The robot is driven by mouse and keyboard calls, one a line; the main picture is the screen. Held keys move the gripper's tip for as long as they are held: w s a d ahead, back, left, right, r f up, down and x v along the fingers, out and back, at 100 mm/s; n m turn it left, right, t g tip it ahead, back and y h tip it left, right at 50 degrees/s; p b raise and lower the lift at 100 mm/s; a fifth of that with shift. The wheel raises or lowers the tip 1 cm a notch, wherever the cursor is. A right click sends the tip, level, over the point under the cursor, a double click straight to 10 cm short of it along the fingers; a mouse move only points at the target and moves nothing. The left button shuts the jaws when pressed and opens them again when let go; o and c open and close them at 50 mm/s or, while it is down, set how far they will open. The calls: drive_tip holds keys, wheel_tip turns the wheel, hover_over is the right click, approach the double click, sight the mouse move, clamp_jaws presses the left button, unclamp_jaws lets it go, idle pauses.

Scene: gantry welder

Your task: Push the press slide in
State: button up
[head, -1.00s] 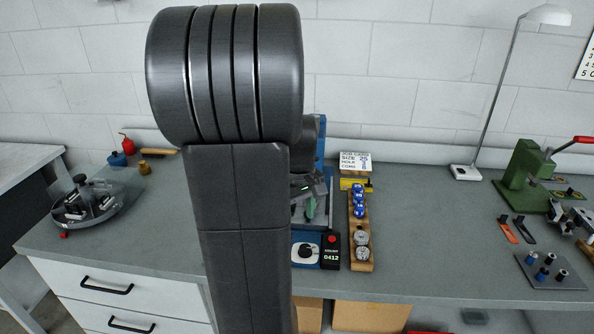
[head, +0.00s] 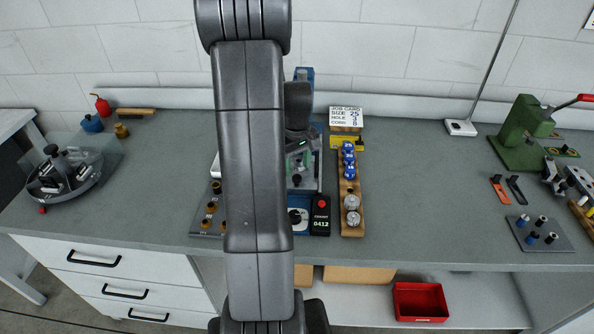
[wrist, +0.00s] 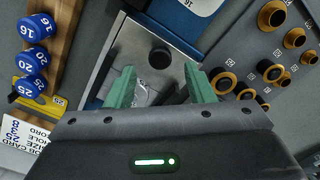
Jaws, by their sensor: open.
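The blue press (head: 303,75) stands mid-bench, partly hidden behind my arm. A light metal plate with a black round knob (head: 297,180), which looks like its slide, shows at its front. In the wrist view the metal plate (wrist: 180,32) lies ahead of my fingers, with the knob (wrist: 160,58) just beyond and between the fingertips. My gripper (head: 300,152) is over the press; in the wrist view my gripper (wrist: 161,76) has its green fingers apart with nothing between the pads. I cannot tell how far in the slide sits, or whether the fingers touch it.
A wooden rack (head: 351,205) with blue and metal pieces stands close right of the press. A counter box (head: 320,216) is at the front. A plate of brass bushings (wrist: 270,72) lies on the other side. A green hand press (head: 522,140) stands far right. The bench between is mostly clear.

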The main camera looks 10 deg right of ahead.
sight(297, 177)
drive_tip(key=shift+f, duration=1.75)
